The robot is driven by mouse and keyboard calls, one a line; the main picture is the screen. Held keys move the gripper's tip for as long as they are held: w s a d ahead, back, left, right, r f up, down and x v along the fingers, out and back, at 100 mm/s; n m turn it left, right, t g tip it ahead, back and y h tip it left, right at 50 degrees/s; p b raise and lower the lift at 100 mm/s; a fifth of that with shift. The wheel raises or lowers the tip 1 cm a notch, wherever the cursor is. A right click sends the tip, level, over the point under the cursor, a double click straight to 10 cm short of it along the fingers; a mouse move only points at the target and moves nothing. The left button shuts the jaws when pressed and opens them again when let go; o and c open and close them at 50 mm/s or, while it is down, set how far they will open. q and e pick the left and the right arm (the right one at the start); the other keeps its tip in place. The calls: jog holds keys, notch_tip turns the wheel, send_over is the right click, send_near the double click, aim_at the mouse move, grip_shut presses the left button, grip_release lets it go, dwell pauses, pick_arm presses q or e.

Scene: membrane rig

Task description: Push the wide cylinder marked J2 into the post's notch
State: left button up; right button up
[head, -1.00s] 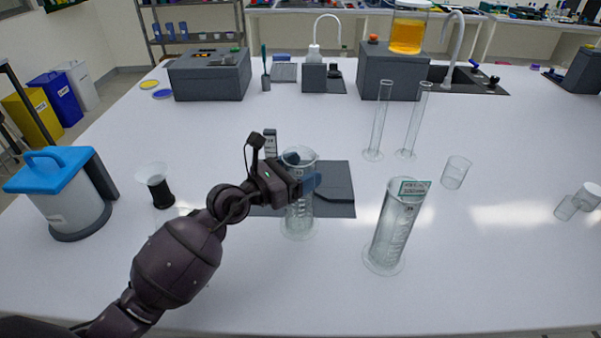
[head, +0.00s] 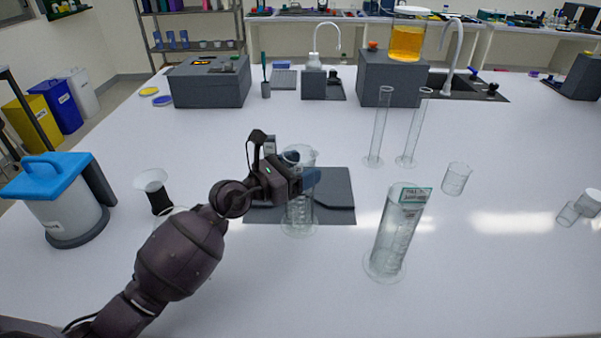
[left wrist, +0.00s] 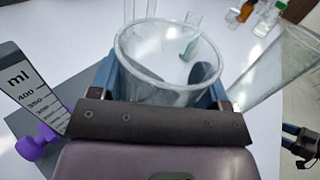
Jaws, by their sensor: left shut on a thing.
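A wide clear graduated cylinder (head: 299,217) stands upright at the front edge of a dark grey base plate (head: 340,208). My left gripper (head: 300,182) is shut on its upper part. In the left wrist view the cylinder's open rim (left wrist: 170,50) shows between the blue fingers of my left gripper (left wrist: 165,85). The post (head: 270,146) rises behind the gripper, with an ml scale panel (left wrist: 35,90) and purple knob (left wrist: 38,142) in the left wrist view. Its notch is hidden, and I cannot read J2. My right gripper (left wrist: 298,145) seems to show at the right edge of the left wrist view.
Another wide cylinder (head: 393,245) with a green-edged card stands to the right. A blue-lidded container (head: 62,205) and a black-waisted glass piece (head: 158,195) are left. The front bench is clear.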

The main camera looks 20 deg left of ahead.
aim_at(299, 160)
pick_arm(q)
jog(key=shift+w+a+b, duration=0.25)
jog(key=shift+w, duration=0.5)
jog(key=shift+w+a+b, duration=0.2)
jog(key=shift+w, duration=0.5)
pick_arm(e)
jog(key=shift+w+f, duration=0.4)
jog(key=shift+s, duration=0.15)
